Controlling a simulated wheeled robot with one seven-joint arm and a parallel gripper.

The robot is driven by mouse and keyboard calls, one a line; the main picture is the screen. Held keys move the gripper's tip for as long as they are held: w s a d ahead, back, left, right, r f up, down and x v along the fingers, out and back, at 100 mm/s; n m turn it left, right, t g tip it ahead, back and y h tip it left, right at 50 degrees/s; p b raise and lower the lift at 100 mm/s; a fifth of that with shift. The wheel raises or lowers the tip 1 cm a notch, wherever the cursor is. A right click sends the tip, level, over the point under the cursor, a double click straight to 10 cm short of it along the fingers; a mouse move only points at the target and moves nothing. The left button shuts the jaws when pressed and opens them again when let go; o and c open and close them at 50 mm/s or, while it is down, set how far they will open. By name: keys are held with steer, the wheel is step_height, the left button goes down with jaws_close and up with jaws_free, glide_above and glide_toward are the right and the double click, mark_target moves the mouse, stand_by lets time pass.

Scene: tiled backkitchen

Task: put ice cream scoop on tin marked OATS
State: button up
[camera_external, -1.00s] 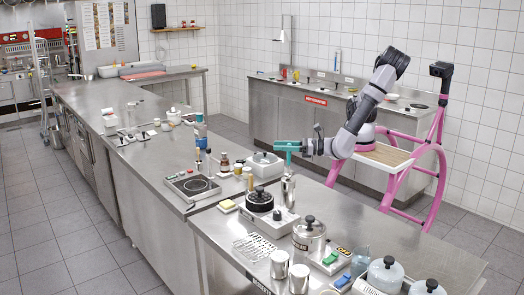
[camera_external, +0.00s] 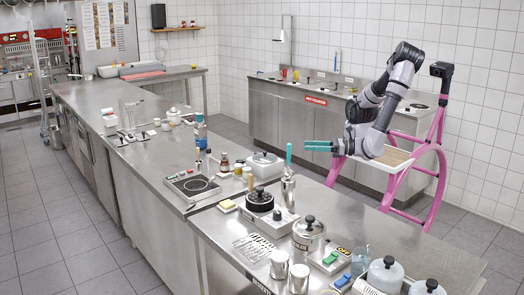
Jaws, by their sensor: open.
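My gripper (camera_external: 318,146), with teal fingers, is open and empty in the air, to the right of a steel holder (camera_external: 288,190) on the near counter. A utensil with a teal handle (camera_external: 289,154) stands upright in that holder. The handle is clear of my fingers. The utensil's lower end is hidden in the holder, so I cannot tell whether it is the ice cream scoop. Two steel tins (camera_external: 279,264) (camera_external: 299,278) stand at the counter's front. No label reading OATS is legible, so I cannot tell which tin is marked.
A slotted rack (camera_external: 254,247) lies beside the tins. The far stretch of counter (camera_external: 100,98) is mostly clear.

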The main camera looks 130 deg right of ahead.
steer(key=s+d+r+m+g+y, duration=0.2)
steer(key=s+d+m+g+y, duration=0.2)
steer(key=s+d+m+g, duration=0.9)
steer(key=s+a+r+m+t+y, duration=0.4)
steer(key=s+r+m+t+y, duration=0.3)
steer(key=m, duration=1.1)
steer(key=s+r+y, duration=0.3)
steer(key=s+r, duration=0.2)
steer(key=r, duration=0.2)
steer(key=shift+a+r+y, duration=0.15)
steer(key=shift+r+y, duration=0.05)
steer(key=shift+y, duration=0.2)
